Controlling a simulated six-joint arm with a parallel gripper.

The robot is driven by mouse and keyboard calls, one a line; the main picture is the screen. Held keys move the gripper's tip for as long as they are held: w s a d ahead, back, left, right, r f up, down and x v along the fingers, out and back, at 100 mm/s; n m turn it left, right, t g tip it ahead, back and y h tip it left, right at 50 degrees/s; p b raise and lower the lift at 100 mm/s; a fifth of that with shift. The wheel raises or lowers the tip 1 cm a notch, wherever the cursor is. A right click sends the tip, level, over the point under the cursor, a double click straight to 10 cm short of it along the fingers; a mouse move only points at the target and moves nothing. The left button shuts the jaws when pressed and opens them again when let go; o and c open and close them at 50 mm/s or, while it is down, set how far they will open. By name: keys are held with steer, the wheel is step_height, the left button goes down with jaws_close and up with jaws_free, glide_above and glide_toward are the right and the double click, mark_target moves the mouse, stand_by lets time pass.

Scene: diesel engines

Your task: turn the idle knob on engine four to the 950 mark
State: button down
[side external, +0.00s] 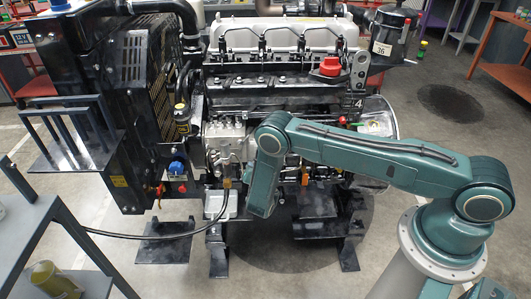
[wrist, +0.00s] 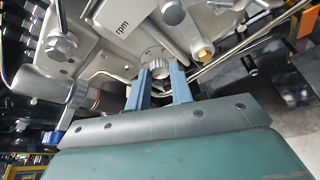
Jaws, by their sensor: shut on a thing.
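Engine four (side external: 270,92) stands in the middle of the side external view, with a "4" on a plate at its right. In the wrist view, the idle knob (wrist: 157,61) is a small pale metal knob under a housing marked "rpm". My gripper (wrist: 159,72) has its two blue fingers on either side of the knob and is shut on it. The scale marks and the knob's pointer are too small to read. In the side external view, my arm hides the knob and the gripper's fingers.
A bolt head (wrist: 61,46) and a brass fitting (wrist: 202,50) sit near the knob. A metal rod (wrist: 250,42) runs close on the right. A grey cart (side external: 35,240) stands at the front left. A red cap (side external: 329,66) tops the engine.

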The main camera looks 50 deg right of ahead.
steer(key=shift+s+d+f+m+t+y, duration=0.15)
steer(key=shift+m+t+y, duration=0.2)
steer(key=shift+m+t, duration=0.9)
steer(key=shift+f+m+t+y, duration=0.15)
steer(key=shift+m+t+y, duration=0.3)
steer(key=shift+m, duration=1.5)
steer(key=shift+h, duration=0.3)
steer(key=c, duration=1.2)
jaws_free()
steer(key=shift+c, duration=0.2)
